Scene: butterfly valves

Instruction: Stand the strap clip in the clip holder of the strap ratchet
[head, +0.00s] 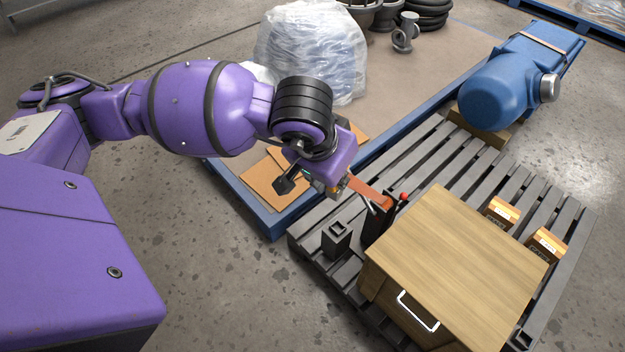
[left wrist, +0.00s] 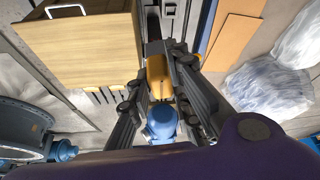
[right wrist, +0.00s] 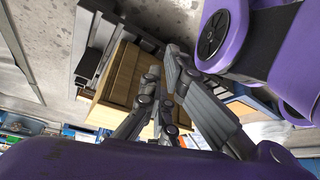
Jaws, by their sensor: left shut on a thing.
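My left gripper (head: 335,188) is shut on a small piece, apparently the strap clip, just left of the strap ratchet. In the left wrist view an orange-yellow piece (left wrist: 157,76) lies between the fingers. An orange-red strap (head: 371,191) runs from the gripper to the ratchet. The strap ratchet (head: 377,228) is dark and upright, with a red knob, beside the wooden box. A black square socket (head: 337,237), possibly the clip holder, stands below the gripper and left of the ratchet. My right gripper (right wrist: 163,62) shows only in its wrist view, with an empty gap between its fingers.
The wooden box (head: 465,255) with a metal handle stands on the grey slatted pallet (head: 440,150), right of the ratchet. A plastic-wrapped bundle (head: 312,50) stands behind the arm.

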